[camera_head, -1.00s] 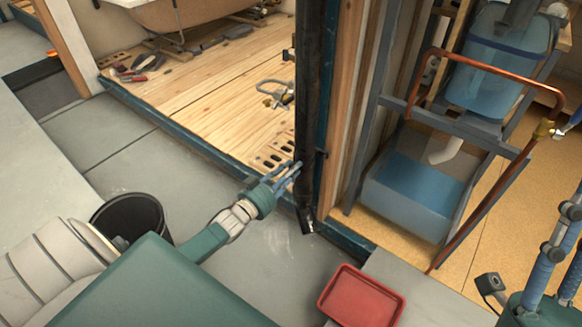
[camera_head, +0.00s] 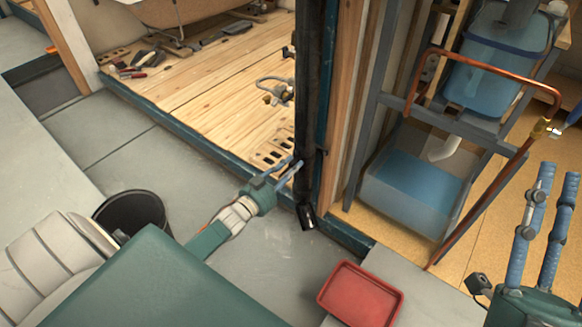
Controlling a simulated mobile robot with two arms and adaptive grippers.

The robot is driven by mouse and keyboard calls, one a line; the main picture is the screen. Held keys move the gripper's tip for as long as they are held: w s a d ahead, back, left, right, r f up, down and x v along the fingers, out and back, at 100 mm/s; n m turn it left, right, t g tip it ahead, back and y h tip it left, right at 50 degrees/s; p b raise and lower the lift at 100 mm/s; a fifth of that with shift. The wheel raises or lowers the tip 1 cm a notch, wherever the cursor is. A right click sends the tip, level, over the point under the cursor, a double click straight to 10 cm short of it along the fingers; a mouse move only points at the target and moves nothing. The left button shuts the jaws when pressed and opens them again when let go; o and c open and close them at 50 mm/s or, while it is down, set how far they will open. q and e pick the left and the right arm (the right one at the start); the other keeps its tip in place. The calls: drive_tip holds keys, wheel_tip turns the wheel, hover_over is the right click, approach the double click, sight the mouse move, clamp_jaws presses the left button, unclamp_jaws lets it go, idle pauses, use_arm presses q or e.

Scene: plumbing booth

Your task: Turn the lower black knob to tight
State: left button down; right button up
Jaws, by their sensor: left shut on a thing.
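A black vertical pipe (camera_head: 308,95) runs down the wall corner and ends in a short bent outlet with a bright metal end. The lower black knob cannot be told apart from the dark pipe at this size. My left gripper (camera_head: 292,169) reaches in from the left, low on the pipe. Its thin blue fingers are shut at the dark fitting there, on what appears to be the lower black knob, which is mostly hidden. My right gripper (camera_head: 555,178) is at the right edge, with its two blue fingers pointing up, apart and empty.
A red tray (camera_head: 361,293) lies on the floor at the lower middle. A black bucket (camera_head: 130,213) stands at left. A copper pipe (camera_head: 487,204) and a grey frame with blue tanks (camera_head: 413,186) fill the right side. Grey floor (camera_head: 268,262) is clear below the pipe.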

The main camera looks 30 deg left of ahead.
use_arm(q)
drive_tip(key=shift+s+f, duration=0.15)
drive_tip(key=shift+f, duration=0.2)
drive_tip(key=c, duration=1.5)
unclamp_jaws()
drive_tip(key=shift+o, duration=0.2)
drive_tip(key=shift+r, duration=0.15)
drive_tip(key=s+a, duration=0.1)
drive_tip(key=s, duration=1.1)
drive_tip(key=shift+r, duration=0.2)
drive_tip(key=shift+w, duration=0.1)
